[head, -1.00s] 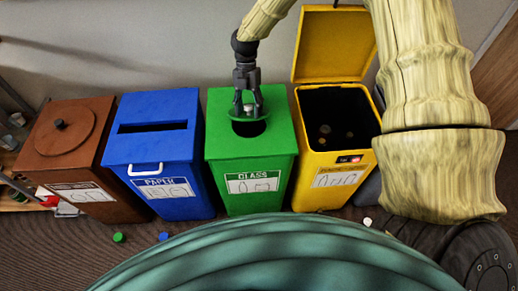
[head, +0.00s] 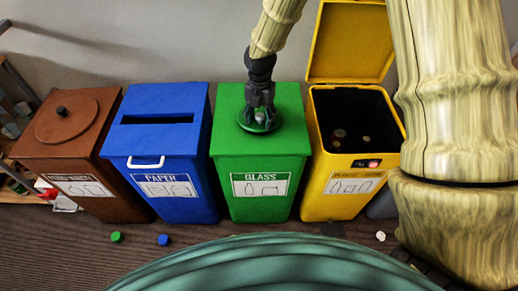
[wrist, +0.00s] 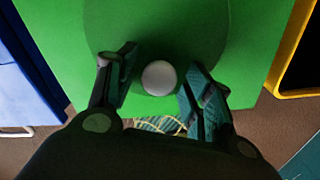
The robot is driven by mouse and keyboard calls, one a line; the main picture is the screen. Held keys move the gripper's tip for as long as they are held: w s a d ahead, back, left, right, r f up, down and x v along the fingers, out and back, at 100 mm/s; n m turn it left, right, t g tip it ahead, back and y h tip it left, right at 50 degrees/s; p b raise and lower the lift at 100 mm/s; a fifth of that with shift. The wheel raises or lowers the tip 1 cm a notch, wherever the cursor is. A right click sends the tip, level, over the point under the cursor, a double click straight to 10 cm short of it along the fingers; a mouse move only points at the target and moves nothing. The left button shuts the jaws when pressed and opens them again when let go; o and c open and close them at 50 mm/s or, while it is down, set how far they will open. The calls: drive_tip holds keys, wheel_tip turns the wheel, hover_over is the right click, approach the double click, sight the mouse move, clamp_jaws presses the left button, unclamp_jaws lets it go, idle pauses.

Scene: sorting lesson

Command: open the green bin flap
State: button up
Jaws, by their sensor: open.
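The green bin (head: 262,168), labelled GLASS, stands between the blue and yellow bins. Its round green flap (head: 243,123) lies on the lid, mostly hidden under my gripper (head: 259,118) in the head view. No dark opening shows around it now. In the wrist view the flap (wrist: 120,25) is a darker green disc with a pale round knob (wrist: 158,78) near its edge. My gripper (wrist: 160,64) is open there, with one finger on each side of the knob. A gap shows between the knob and the fingers.
The blue PAPER bin (head: 178,150) and brown bin (head: 80,150) stand to the left. The yellow bin (head: 335,170) on the right has its lid (head: 350,45) raised. A green cap (head: 116,237), a blue cap (head: 163,240) and a white piece (head: 380,236) lie on the floor.

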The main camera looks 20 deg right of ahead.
wheel_tip(320, 180, up, 10)
drive_tip(key=shift+r, duration=0.1)
drive_tip(key=shift+s+r+p, duration=0.15)
drive_tip(key=shift+r+p, duration=0.05)
drive_tip(key=shift+p, duration=0.2)
drive_tip(key=shift+s+a+f+m+p, duration=0.2)
drive_tip(key=shift+s+f+m+p, duration=0.15)
drive_tip(key=shift+f+m+p, duration=0.25)
drive_tip(key=s+a+f+m+p, duration=0.1)
drive_tip(key=s+f+m+p, duration=0.1)
drive_tip(key=m, duration=0.1)
drive_tip(key=s+a+f+m+y+p, duration=0.1)
drive_tip(key=s+f+m+p, duration=0.1)
drive_tip(key=s+f, duration=0.1)
drive_tip(key=s+f+m+p, duration=0.2)
drive_tip(key=f+m, duration=0.1)
drive_tip(key=shift+s+a+m+g+y, duration=0.3)
drive_tip(key=shift+s+a+y, duration=0.1)
drive_tip(key=shift+s+a+f+m+p, duration=0.25)
drive_tip(key=shift+s+f+m+p, duration=0.15)
drive_tip(key=shift+s+f+m, duration=0.45)
drive_tip(key=shift+a+r, duration=0.1)
